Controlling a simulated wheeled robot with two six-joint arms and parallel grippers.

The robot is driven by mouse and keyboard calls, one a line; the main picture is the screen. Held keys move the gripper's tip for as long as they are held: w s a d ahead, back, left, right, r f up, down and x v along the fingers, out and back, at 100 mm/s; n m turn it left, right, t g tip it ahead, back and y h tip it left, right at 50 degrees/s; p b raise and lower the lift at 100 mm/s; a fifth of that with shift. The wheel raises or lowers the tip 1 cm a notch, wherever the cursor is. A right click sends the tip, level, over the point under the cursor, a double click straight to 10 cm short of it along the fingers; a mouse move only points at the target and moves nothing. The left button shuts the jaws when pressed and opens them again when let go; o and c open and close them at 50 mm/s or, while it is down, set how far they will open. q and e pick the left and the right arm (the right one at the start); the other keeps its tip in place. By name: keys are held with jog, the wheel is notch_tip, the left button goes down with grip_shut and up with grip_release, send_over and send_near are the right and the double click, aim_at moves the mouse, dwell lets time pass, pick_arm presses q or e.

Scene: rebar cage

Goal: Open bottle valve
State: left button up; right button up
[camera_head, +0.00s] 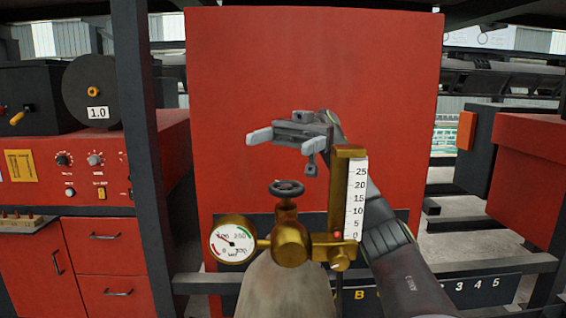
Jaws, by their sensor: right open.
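The bottle valve's dark handwheel (286,188) sits on top of the brass valve body (291,243). The valve is on the neck of a grey gas bottle (286,288) at the bottom middle. A round pressure gauge (232,242) is on the valve's left; its fine reading is hard to make out. A brass flow meter with a white scale (356,200) stands on the right. My left gripper is not in view.
A large red panel (230,75) stands behind the bottle. A red cabinet (95,165) with knobs and a black spool (93,92) is at the left, past a dark post (140,130). A red box (535,165) is at the right.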

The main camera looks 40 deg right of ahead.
jog(key=s+d+f+n+t+y+b, duration=0.1)
jog(key=d+f+n+t+y+b, duration=0.1)
jog(key=d+f+n+t+b, duration=0.25)
jog(key=n+t+h+b, duration=0.3)
jog(key=n+t+b, duration=0.8)
jog(key=n, duration=1.1)
send_near(295, 185)
jog(key=shift+g, duration=0.95)
jog(key=p+x, duration=0.1)
jog(key=x, duration=0.2)
jog(key=p+x, duration=0.1)
jog(key=x, duration=0.2)
jog(key=p+x, duration=0.1)
jog(key=x, duration=0.3)
jog(key=shift+w+d+p, duration=0.1)
jog(key=shift+w+p, duration=0.25)
jog(key=shift+w+a+f+p, duration=0.25)
jog(key=shift+a+p, duration=0.25)
jog(key=shift+p, duration=0.4)
jog(key=shift+a, duration=0.2)
